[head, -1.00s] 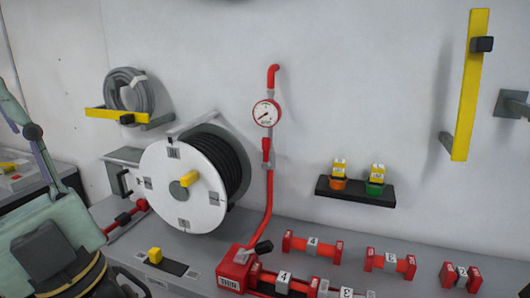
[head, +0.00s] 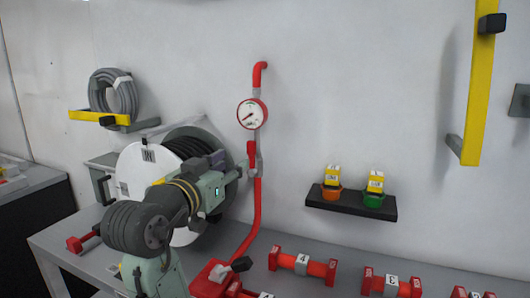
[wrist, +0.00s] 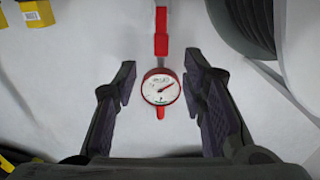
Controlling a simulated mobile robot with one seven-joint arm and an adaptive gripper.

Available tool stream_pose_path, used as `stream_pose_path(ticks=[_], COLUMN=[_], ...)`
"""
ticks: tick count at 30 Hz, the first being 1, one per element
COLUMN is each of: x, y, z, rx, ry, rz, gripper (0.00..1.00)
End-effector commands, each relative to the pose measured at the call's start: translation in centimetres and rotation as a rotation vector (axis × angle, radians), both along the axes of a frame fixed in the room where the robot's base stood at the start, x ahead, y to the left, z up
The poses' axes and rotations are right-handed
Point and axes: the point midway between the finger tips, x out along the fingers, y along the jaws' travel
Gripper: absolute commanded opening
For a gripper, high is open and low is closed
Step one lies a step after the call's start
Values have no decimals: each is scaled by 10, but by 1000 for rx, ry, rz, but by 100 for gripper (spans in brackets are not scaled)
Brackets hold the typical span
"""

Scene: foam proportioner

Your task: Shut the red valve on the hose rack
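The red valve (head: 252,152) is on the vertical red pipe below the round gauge (head: 252,114), its red lever lying upright along the pipe. In the wrist view the red valve (wrist: 161,45) shows at top centre, above the gauge (wrist: 161,87) in the picture. My gripper (head: 238,168) is just left of the valve in the head view, and I cannot tell whether it touches. In the wrist view my gripper (wrist: 160,68) is open and empty, one finger on each side of the pipe line.
The white hose reel (head: 135,165) is partly behind my arm. A black shelf (head: 350,205) with orange and green cups is to the right of the pipe. A yellow bar (head: 480,90) stands out at far right. The wall between is clear.

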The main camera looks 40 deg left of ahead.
Motion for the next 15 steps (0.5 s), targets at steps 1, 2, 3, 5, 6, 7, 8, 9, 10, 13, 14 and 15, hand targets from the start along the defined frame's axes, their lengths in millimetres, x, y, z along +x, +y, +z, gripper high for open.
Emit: stream_pose_path(ticks=[1, 2, 3, 5, 6, 7, 8, 9, 10, 13, 14, 15], x=[7, 11, 18, 29, 37, 42, 48, 56, 61, 77, 81, 86], y=[1, 2, 3, 6, 8, 9, 11, 12, 14, 18, 19, 20], z=[2, 2, 3, 3, 3, 3, 3, 3, 3, 3, 3, 3], rx=[-2, -3, -3, -4, -4, -4, -4, -4, -4, -2, -2, -3], ry=[1, 0, 1, 0, 1, 0, 1, 1, 0, 0, 0, -1], rz=[-2, -2, -3, -2, -2, -2, -2, -1, -2, 1, 1, 0], gripper=[38, 38, 38, 38, 38, 38, 38, 38, 38, 38, 38, 38])
